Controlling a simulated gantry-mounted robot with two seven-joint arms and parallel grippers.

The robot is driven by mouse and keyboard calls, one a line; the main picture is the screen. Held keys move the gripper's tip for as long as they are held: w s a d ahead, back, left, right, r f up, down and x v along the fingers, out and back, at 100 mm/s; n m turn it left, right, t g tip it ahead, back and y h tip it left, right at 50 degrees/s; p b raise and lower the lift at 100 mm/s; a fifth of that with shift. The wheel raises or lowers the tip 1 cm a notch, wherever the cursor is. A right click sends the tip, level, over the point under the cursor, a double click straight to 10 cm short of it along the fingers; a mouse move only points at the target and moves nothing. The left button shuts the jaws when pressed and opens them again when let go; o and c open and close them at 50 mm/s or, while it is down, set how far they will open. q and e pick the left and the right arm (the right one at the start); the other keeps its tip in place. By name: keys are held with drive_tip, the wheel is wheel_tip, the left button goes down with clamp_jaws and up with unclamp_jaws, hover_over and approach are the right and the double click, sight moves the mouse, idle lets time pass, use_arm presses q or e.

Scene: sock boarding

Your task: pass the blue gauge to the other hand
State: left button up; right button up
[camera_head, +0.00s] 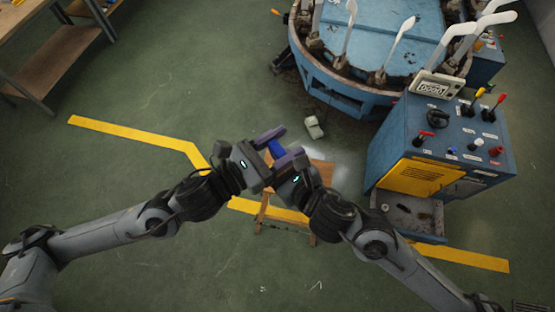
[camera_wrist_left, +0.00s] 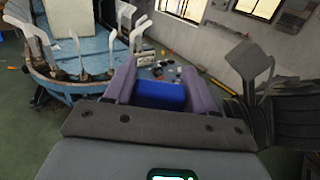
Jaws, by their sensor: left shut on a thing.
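The blue gauge (camera_head: 276,149) is a plain blue block between the two purple fingers of my left gripper (camera_head: 279,147), near the middle of the head view. In the left wrist view the gauge (camera_wrist_left: 160,95) sits between both fingers of the left gripper (camera_wrist_left: 158,84), which is shut on it. My right gripper (camera_head: 298,179) is close beside the left one, at its lower right. Its fingers are hidden or merge with the left gripper's, so I cannot tell whether it is open or touches the gauge. A grey part of my right arm shows at the right of the left wrist view.
A wooden stool (camera_head: 321,175) stands below the grippers. A round blue machine (camera_head: 345,92) with white sock forms is at the upper right. A blue control cabinet (camera_head: 385,150) with levers stands at the right. A wooden shelf (camera_head: 62,65) is at upper left. Green floor at left is clear.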

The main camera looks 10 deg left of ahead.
clamp_jaws()
use_arm(q)
drive_tip(key=o, duration=1.2)
drive_tip(key=shift+c, duration=0.2)
